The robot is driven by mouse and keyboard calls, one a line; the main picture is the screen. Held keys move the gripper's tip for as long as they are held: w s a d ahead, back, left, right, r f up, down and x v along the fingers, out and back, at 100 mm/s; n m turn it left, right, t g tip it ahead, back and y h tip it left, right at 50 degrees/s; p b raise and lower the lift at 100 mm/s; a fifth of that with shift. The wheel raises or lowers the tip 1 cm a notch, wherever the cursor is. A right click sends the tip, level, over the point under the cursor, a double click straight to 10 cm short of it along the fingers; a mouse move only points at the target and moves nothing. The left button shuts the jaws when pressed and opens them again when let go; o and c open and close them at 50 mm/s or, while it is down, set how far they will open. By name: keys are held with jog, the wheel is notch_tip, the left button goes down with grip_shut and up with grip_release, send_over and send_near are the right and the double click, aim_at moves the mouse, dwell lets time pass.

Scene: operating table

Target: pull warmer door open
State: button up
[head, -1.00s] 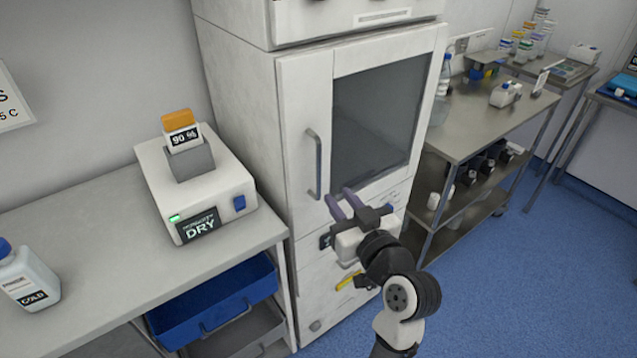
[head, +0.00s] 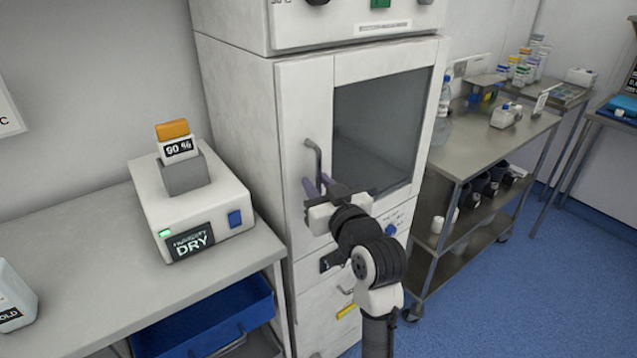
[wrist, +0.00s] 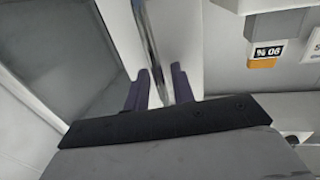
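The white warmer cabinet has a door (head: 292,110) with a dark glass window (head: 385,115), and the door looks shut. A grey vertical handle (head: 318,158) is on the left side of the door. My gripper (head: 317,184) is at the lower part of the handle with its purple fingers pointing toward the door. In the wrist view the handle (wrist: 151,40) runs down between the two fingers, and my gripper (wrist: 160,80) is open around it. A gap shows beside the bar, so the fingers do not look closed on it.
Left of the cabinet is a counter (head: 80,230) with a white device (head: 200,215) reading DRY and a bottle (head: 14,300). Blue bins (head: 205,320) sit below. A steel shelf cart (head: 480,150) stands to the right. Blue floor (head: 520,300) is clear at the right front.

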jog(key=shift+w+a, duration=0.1)
jog(key=shift+w, duration=0.05)
jog(key=shift+c, duration=0.4)
grip_shut()
